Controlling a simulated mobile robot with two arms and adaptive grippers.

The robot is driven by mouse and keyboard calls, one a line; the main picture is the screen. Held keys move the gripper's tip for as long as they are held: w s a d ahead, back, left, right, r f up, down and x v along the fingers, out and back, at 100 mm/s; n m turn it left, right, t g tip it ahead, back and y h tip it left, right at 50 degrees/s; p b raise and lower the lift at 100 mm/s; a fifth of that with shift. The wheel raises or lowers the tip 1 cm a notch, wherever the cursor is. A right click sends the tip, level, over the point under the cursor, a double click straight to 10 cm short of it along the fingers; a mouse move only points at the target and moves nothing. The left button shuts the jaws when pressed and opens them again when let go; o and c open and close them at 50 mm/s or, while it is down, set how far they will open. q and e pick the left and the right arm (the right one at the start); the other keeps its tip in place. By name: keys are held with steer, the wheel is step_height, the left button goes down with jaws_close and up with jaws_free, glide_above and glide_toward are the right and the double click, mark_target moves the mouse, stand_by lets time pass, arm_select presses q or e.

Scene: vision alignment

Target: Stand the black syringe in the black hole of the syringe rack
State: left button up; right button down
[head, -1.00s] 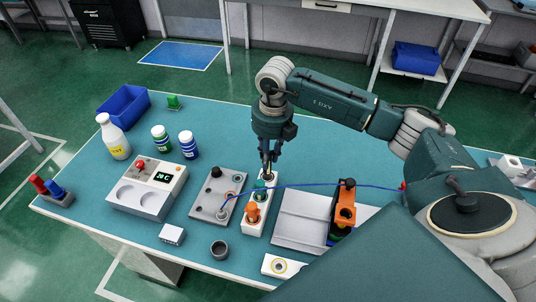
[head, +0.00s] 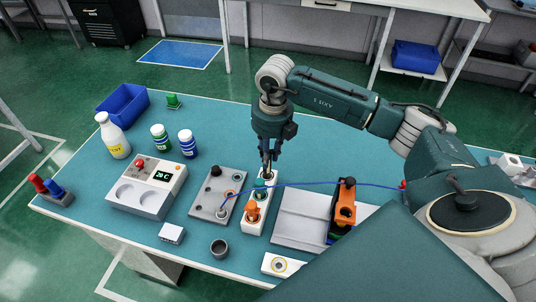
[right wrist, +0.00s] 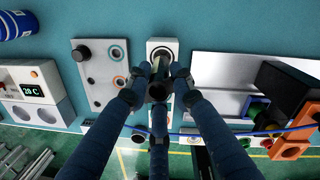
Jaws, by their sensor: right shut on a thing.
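The syringe rack (head: 250,229) is a narrow white block on the teal table, holding an orange and a green syringe. Its far end, with a dark-ringed hole, also shows in the right wrist view (right wrist: 152,43). My right gripper (head: 267,163) points down over that far end. In the right wrist view my right gripper (right wrist: 158,78) is shut on the black syringe (right wrist: 158,88), a dark tube between the fingertips. The syringe overlaps the ringed hole there; its lower end is hidden, so I cannot tell whether it is in the hole. My left gripper is not in view.
A grey plate (head: 205,203) with a black knob and ringed ports stands close left of the rack. A pale tray (head: 300,220) and an orange-and-black device (head: 344,205) stand to the right. A blue cable crosses the rack.

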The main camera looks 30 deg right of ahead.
mark_target(268, 169)
steer(key=shift+f, duration=0.2)
stand_by(0.4)
steer(key=shift+f+b, duration=1.35)
steer(key=shift+f, duration=0.1)
steer(key=shift+f, duration=0.1)
steer(key=shift+f+b, duration=0.95)
steer(key=shift+f, duration=0.2)
steer(key=shift+f+b, duration=0.35)
stand_by(0.4)
steer(key=c, duration=1)
jaws_free()
